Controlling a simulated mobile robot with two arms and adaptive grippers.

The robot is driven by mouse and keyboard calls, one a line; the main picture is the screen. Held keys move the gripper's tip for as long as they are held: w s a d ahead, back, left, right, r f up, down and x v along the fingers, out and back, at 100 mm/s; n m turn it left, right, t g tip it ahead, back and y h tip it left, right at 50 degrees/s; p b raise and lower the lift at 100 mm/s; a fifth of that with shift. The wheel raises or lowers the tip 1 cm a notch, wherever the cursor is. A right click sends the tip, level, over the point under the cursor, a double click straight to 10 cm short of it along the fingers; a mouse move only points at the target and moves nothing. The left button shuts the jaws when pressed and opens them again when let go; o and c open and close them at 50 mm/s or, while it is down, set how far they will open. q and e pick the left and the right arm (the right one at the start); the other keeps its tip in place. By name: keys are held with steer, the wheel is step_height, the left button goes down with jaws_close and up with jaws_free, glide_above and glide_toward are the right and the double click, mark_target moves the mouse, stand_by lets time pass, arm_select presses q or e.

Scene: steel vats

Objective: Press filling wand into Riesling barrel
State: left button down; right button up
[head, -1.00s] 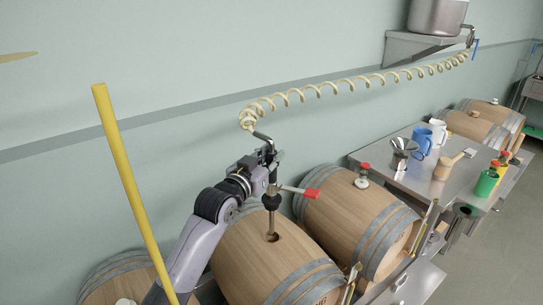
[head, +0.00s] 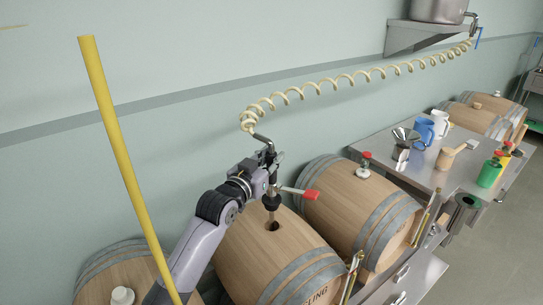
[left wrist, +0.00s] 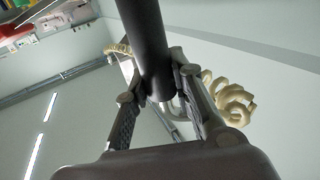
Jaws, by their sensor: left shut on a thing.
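My left gripper (head: 270,172) is shut on the filling wand (head: 271,203), which stands about upright over the Riesling barrel (head: 262,254). The wand has a red-tipped lever, a dark cone and a thin metal tube. The tube's lower end reaches the dark bung hole (head: 272,226) and seems to be inside it; the cone is still above the hole. The barrel's front lettering shows only "LING". A cream coiled hose (head: 330,83) runs from the wand top. In the left wrist view, the gripper fingers (left wrist: 160,88) close around the dark wand body (left wrist: 147,45). My right gripper is not in view.
A second barrel (head: 355,205) with a red-topped fitting (head: 364,166) stands close on the right. A steel table (head: 425,172) holds mugs, a funnel and a mallet. A yellow pole (head: 113,135) crosses the left. Another barrel (head: 105,275) is at lower left.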

mark_target(271, 187)
arm_select(q)
steer(key=shift+f+b, duration=0.6)
steer(key=shift+f, duration=0.45)
steer(key=shift+f+b, duration=1.25)
steer(key=shift+f, duration=0.7)
steer(key=shift+f+b, duration=0.85)
steer(key=shift+f, duration=1)
steer(key=c, duration=1.3)
jaws_free()
